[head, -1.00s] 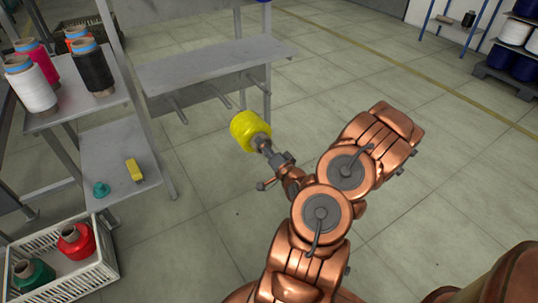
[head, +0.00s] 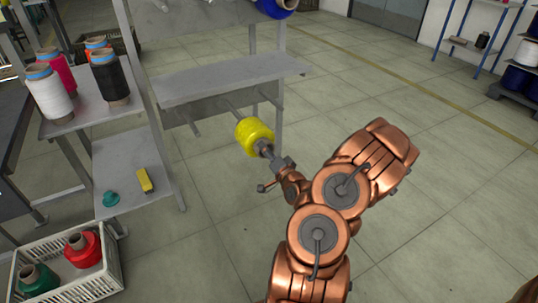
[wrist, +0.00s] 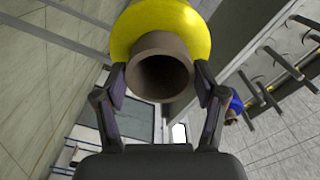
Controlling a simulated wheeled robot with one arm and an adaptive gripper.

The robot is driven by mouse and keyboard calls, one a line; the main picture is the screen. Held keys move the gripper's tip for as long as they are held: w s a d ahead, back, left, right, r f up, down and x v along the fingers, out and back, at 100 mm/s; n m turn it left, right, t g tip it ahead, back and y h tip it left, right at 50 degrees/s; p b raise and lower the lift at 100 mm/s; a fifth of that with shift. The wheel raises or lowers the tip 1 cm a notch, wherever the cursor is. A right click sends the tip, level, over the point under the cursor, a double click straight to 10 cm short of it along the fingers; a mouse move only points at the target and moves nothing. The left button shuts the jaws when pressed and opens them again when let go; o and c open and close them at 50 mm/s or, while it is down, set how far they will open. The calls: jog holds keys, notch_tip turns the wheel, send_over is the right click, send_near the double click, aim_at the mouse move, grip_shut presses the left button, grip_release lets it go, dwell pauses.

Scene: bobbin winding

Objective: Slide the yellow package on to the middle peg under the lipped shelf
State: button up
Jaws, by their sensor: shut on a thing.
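The yellow package (head: 254,135) is wound on a brown tube, whose open end (wrist: 160,72) faces the wrist camera. My gripper (head: 268,153) is shut on the near end of this tube, with one finger on each side in the wrist view (wrist: 161,84). The package is in front of and below the lipped shelf (head: 230,75). The middle peg (head: 225,104) sticks out under the shelf, and its tip meets the package's outline in the head view. I cannot tell whether the tip is inside the tube. The left peg (head: 191,121) and right peg (head: 271,97) are bare.
A side stand (head: 90,115) at left holds white, black, pink and orange cones. Its lower shelf carries a yellow block (head: 145,180) and a teal piece (head: 111,198). A crate (head: 110,262) with red and green packages is on the floor. A blue package (head: 276,8) hangs above the shelf.

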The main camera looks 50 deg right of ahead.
jog(key=shift+x, duration=2.2)
jog(key=shift+x, duration=1.05)
jog(key=shift+b+x, duration=0.5)
jog(key=shift+x, duration=1.45)
jog(key=shift+a, duration=0.1)
jog(key=shift+b+x, duration=0.6)
jog(key=shift+x, duration=2.4)
jog(key=shift+w, duration=0.1)
jog(key=shift+b+x, duration=0.3)
jog(key=shift+x, duration=1.35)
